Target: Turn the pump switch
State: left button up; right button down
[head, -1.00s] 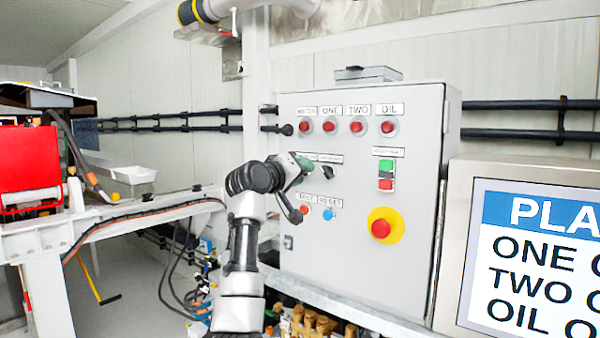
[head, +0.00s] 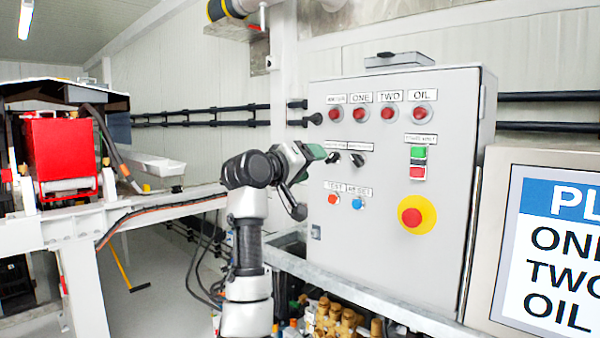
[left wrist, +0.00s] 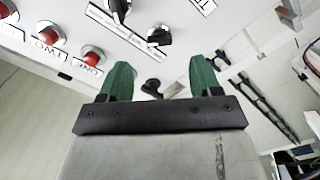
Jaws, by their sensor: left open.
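Two black rotary switches sit on the grey control panel (head: 385,265), the left one (head: 333,157) and the right one (head: 358,160). Their small labels are too blurred to read, so I cannot tell which is the pump switch. My left gripper (head: 316,152) is just left of the left switch, its green fingers pointing toward the panel. In the left wrist view its fingers (left wrist: 160,78) are apart with nothing held. There both switches, one at the top edge (left wrist: 118,8) and one lower (left wrist: 160,37), lie beyond the fingertips. My right gripper is not in view.
Red indicators (head: 387,112) line the panel's top. Green and red buttons (head: 417,162), a yellow-ringed red emergency stop (head: 412,217) and small red and blue buttons (head: 357,203) are nearby. A screen (head: 555,250) stands right. A metal ledge (head: 380,300) runs below.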

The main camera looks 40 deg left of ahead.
pick_arm(q)
jog(key=shift+s+a, duration=0.1)
jog(key=shift+s, duration=1.5)
